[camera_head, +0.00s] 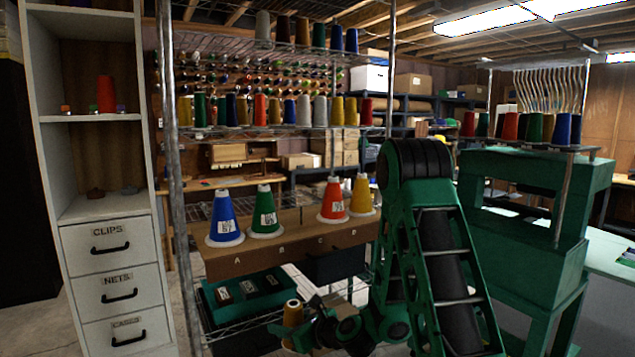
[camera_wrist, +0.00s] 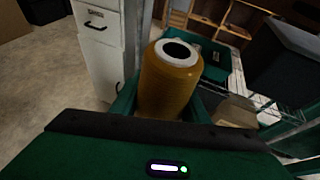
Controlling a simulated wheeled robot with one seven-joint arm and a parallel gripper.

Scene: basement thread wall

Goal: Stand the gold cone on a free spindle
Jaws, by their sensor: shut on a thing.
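A gold cone (camera_head: 293,313) of thread is low in front of the shelving in the head view. It also shows large in the wrist view (camera_wrist: 168,85), upright or nearly so, with a white rim and dark hole at its top. My gripper (camera_head: 293,330) is shut on it, with green fingers on both sides in the wrist view. A row of cones stands on a wooden ledge (camera_head: 300,237) lettered A to D: blue (camera_head: 224,218), green (camera_head: 265,212), red (camera_head: 333,202) and yellow-gold (camera_head: 361,196).
A green tray (camera_head: 255,292) lies on the wire shelf under the ledge, beside a dark bin (camera_head: 335,263). A white drawer cabinet (camera_head: 108,250) stands left. A green machine (camera_head: 525,215) with a cone rack stands right. A metal post (camera_head: 175,170) rises at the shelving's left.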

